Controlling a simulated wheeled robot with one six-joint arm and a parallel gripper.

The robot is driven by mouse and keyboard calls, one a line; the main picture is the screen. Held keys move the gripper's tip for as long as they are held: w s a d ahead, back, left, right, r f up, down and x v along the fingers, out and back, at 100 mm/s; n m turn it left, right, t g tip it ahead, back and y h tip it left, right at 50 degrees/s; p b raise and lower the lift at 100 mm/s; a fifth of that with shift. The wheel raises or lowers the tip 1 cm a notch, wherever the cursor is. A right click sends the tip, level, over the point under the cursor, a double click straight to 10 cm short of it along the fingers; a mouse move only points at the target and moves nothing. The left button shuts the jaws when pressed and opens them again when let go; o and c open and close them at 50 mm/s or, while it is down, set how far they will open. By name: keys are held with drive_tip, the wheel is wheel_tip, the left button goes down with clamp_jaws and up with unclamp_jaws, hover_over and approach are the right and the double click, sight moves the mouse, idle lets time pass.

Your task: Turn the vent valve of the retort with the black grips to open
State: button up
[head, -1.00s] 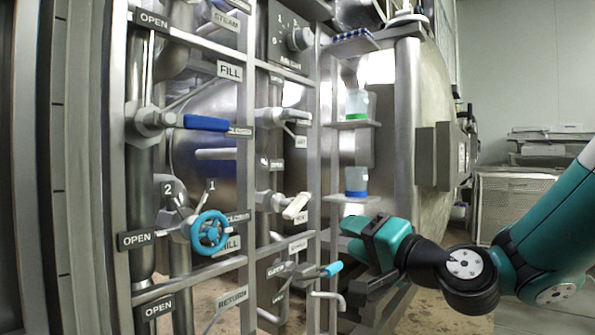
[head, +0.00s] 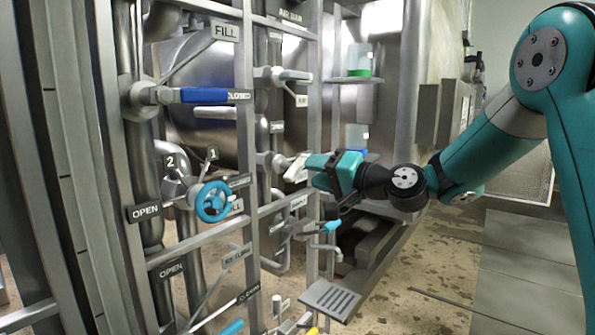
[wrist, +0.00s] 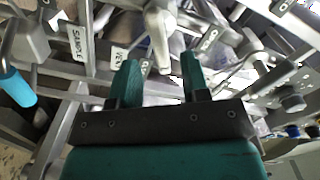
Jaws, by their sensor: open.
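A white lever handle (head: 297,167) sits on a valve on the pipe rack, left of my gripper. In the wrist view the white handle (wrist: 158,28) lies just beyond the gap between my fingers, pointing towards them. A label partly reading "VE" (wrist: 118,57) is beside it, partly hidden by a finger. My gripper (head: 318,171) is level with the handle and close to its right side in the head view. I see no clear black grips.
A blue lever (head: 205,95) and a blue handwheel (head: 213,201) are on the left pipes. A cyan-tipped sample valve (head: 331,226) is below my gripper. Rack bars (head: 312,120) stand close by. A bottle shelf (head: 355,79) is behind. Floor at right is clear.

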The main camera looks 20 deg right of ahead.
sight(298, 164)
drive_tip(key=x, duration=0.5)
drive_tip(key=shift+w+a, duration=0.15)
drive_tip(key=shift+w, duration=0.1)
drive_tip(key=shift+b, duration=0.3)
clamp_jaws()
